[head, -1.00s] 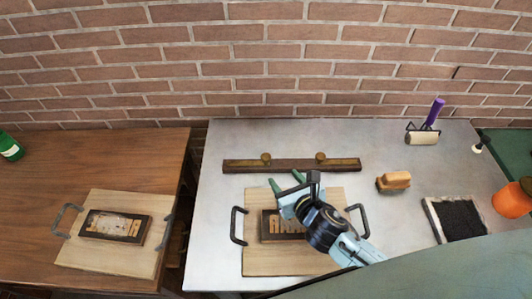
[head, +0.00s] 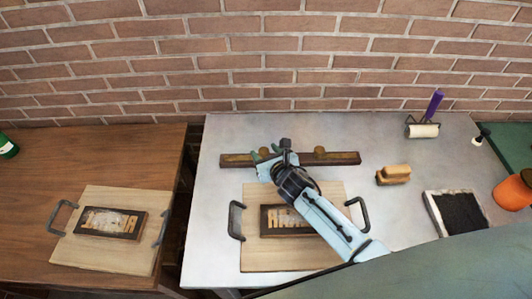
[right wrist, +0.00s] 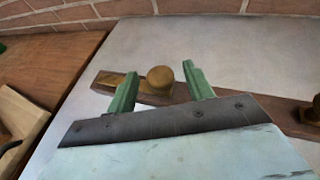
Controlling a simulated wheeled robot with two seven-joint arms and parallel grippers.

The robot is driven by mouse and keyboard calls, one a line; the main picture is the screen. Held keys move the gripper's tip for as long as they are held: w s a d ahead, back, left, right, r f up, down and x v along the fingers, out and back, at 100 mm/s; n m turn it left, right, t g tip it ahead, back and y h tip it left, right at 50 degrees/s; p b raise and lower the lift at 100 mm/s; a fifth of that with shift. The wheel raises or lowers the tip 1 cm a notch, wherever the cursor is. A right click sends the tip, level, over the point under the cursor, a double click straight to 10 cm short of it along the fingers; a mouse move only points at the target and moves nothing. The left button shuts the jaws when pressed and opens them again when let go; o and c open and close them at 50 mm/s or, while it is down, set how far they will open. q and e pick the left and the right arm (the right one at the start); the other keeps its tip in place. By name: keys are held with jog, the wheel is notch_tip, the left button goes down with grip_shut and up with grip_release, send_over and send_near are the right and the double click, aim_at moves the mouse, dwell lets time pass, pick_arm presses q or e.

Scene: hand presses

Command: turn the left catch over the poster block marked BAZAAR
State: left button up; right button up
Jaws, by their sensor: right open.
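The left catch is a round brass knob (right wrist: 160,78) with a brass plate on a dark wooden bar (head: 342,160). My right gripper (head: 266,153) is open over the left end of this bar. In the right wrist view its two green fingers (right wrist: 160,84) stand on either side of the knob; I cannot tell whether they touch it. A dark-framed block with wooden letters (head: 289,222) lies on a pale board in front of the bar. My right arm hides part of it, and its word is not fully readable. My left gripper is out of view.
A right brass knob (head: 319,152) sits on the same bar. A second lettered block (head: 110,222) lies on a board on the brown table. A brush (head: 393,175), a roller (head: 423,130) and a black ink tray (head: 459,212) stand at the right. The grey table's back left is clear.

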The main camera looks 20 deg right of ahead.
grip_shut()
dwell(0.3)
